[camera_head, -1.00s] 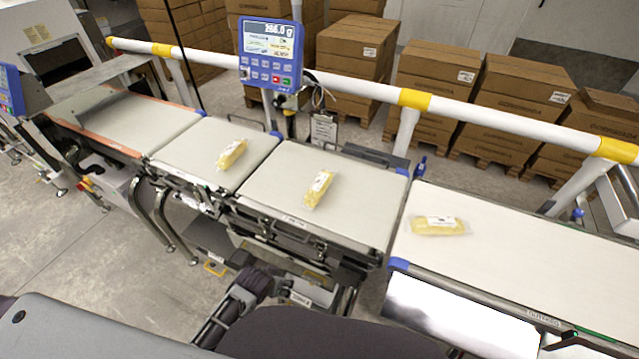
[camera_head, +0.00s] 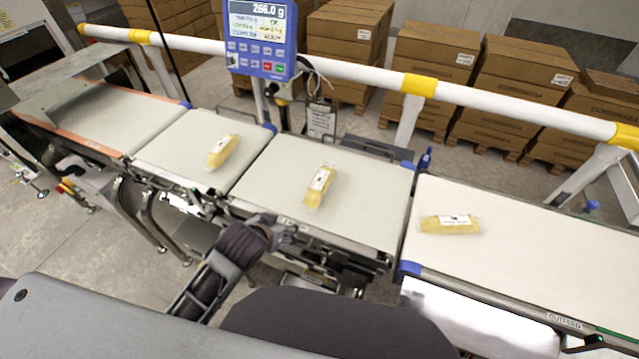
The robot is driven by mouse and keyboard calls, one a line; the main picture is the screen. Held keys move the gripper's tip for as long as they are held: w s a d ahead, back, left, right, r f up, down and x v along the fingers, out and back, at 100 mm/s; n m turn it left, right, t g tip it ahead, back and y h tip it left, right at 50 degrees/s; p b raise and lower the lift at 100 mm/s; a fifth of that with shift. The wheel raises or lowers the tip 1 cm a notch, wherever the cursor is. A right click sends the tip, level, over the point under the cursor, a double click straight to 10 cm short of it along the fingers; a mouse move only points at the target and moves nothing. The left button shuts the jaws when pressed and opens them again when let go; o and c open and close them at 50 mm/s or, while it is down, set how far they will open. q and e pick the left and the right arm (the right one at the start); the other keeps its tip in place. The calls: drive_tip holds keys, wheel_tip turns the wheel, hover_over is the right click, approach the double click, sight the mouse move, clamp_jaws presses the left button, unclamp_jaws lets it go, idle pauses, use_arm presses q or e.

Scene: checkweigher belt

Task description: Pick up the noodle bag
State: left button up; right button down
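Three clear noodle bags with yellow contents and white labels lie flat on the belts. One noodle bag (camera_head: 223,151) is on the second belt section, another (camera_head: 319,187) on the middle section, and a third (camera_head: 450,223) near the left end of the right-hand outfeed belt. A dark jointed arm of mine rises from the bottom, left of centre. Its end, which I take for my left gripper (camera_head: 277,229), is at the front edge of the middle section, apart from the bags. Its fingers cannot be made out. My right gripper is not in view.
The middle belt section (camera_head: 365,215) and the outfeed belt (camera_head: 560,260) have clear surface around the bags. A blue weight display (camera_head: 262,38) stands behind the belts. A white and yellow rail (camera_head: 360,82) runs behind them, with stacked cartons (camera_head: 430,60) beyond.

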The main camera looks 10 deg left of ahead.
sight(315, 189)
use_arm(q)
drive_tip(key=w+d+r+t, duration=0.1)
drive_tip(key=w+d+r, duration=0.1)
drive_tip(key=w+d+r+t+h, duration=0.1)
drive_tip(key=w+d+r+t, duration=0.1)
drive_tip(key=shift+w+d+r+h, duration=0.15)
drive_tip(key=shift+w+r+h, duration=0.1)
drive_tip(key=shift+r+h, duration=0.1)
drive_tip(key=shift+w+d+r+m+t+h, duration=0.15)
drive_tip(key=shift+d+r+m+t+h, duration=0.2)
drive_tip(key=shift+d+t, duration=0.2)
drive_tip(key=shift+w+a, duration=0.1)
drive_tip(key=shift+w, duration=0.1)
drive_tip(key=shift+x, duration=4.15)
drive_tip(key=shift+r+p+x, duration=0.2)
drive_tip(key=shift+p+x, duration=0.3)
drive_tip(key=shift+x, duration=2.2)
drive_tip(key=shift+r, duration=0.1)
drive_tip(key=c, duration=1.4)
